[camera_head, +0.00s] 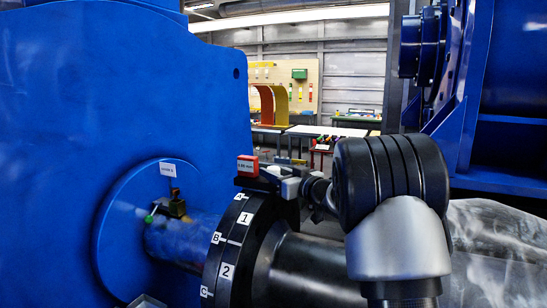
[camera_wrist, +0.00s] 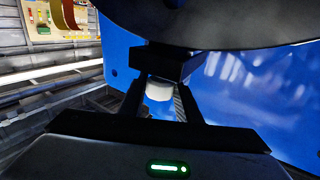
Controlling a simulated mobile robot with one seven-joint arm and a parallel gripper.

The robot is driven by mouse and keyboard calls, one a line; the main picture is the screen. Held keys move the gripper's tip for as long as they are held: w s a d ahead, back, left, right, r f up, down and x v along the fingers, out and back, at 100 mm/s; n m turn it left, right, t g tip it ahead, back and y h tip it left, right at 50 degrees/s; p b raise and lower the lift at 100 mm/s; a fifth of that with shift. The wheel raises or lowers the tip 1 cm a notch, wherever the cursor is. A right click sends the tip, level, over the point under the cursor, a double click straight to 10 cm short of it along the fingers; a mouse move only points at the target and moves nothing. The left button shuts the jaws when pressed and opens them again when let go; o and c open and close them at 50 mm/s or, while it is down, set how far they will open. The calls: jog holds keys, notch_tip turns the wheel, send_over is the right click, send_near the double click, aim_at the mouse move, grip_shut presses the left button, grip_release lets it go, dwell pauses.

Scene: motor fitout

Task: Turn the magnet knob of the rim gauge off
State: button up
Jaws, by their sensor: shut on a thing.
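The rim gauge, with a red readout (camera_head: 247,166), sits at the top of the black coupling rim (camera_head: 262,225). My gripper (camera_head: 284,185) reaches it from the right, at the side of its dark base. In the wrist view, the fingers of my gripper (camera_wrist: 160,85) are shut about a pale round knob (camera_wrist: 159,91), which I take to be the magnet knob. A dark block (camera_wrist: 162,62) lies just beyond the knob. The fingers hide part of the knob, and I cannot read which way it is turned.
The big blue machine housing (camera_head: 110,90) fills the left. A blue frame (camera_head: 490,120) stands at the right. Work tables (camera_head: 325,131) are far behind.

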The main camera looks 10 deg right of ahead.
jog(key=n+g+y+p, duration=0.2)
jog(key=p, duration=0.1)
jog(key=n+g+y+p, duration=0.2)
jog(key=y+p, duration=0.1)
jog(key=p, duration=0.1)
jog(key=shift+d+r+n+y, duration=0.2)
jog(key=shift+n+y, duration=0.1)
jog(key=shift+n, duration=0.1)
jog(key=shift+a+f+n+g+y+p, duration=0.1)
jog(key=shift+n+g+y+p, duration=0.7)
jog(key=shift+g, duration=0.45)
jog(key=shift+a+f+n+g+y+p, duration=0.1)
jog(key=shift+n+g+y+p, duration=0.45)
jog(key=shift+n+g, duration=0.55)
jog(key=shift+g+y, duration=0.25)
jog(key=shift+g, duration=0.5)
jog(key=o, duration=0.8)
jog(key=shift+d, duration=0.3)
jog(key=b+v, duration=0.1)
jog(key=v, duration=1)
jog(key=shift+s+d+r, duration=0.1)
jog(key=shift+s+d, duration=0.05)
